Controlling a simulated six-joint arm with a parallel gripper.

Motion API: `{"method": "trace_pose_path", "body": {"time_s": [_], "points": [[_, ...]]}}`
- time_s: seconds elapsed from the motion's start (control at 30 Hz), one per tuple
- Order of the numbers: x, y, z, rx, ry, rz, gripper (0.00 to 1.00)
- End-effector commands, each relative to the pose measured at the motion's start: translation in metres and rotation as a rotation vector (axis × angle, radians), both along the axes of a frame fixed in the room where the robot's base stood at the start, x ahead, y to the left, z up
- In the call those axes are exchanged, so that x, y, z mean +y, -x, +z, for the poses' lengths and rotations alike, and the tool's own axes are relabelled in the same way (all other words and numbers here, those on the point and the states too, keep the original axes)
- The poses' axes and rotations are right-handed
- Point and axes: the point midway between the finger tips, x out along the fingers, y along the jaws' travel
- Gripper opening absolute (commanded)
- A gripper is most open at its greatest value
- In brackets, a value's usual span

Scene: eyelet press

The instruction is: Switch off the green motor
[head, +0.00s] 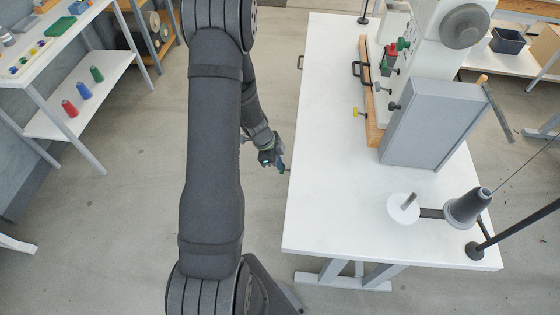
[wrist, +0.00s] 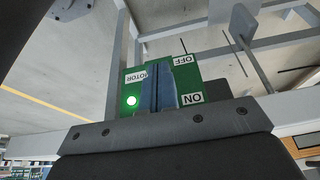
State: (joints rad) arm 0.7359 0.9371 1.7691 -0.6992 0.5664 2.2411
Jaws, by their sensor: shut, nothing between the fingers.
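The green motor switch box (wrist: 190,75) fills the middle of the wrist view, with labels MOTOR, OFF and ON that appear turned over.
The press (head: 425,55) and a grey box (head: 435,125) stand on the table, with a thread cone (head: 468,207) at the front right. A shelf unit (head: 90,90) stands at the left. Open floor (head: 110,230) lies left of my arm.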

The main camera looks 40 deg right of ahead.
Motion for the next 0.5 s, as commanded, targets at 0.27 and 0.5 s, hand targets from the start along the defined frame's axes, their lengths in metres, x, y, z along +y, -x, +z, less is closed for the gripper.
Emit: {"method": "trace_pose_path", "body": {"time_s": [0.27,0.5], "points": [[0.006,-0.005,-0.016,0.002,-0.002,0.001,0.00],[0.008,-0.007,-0.025,0.002,-0.001,0.000,0.00]]}}
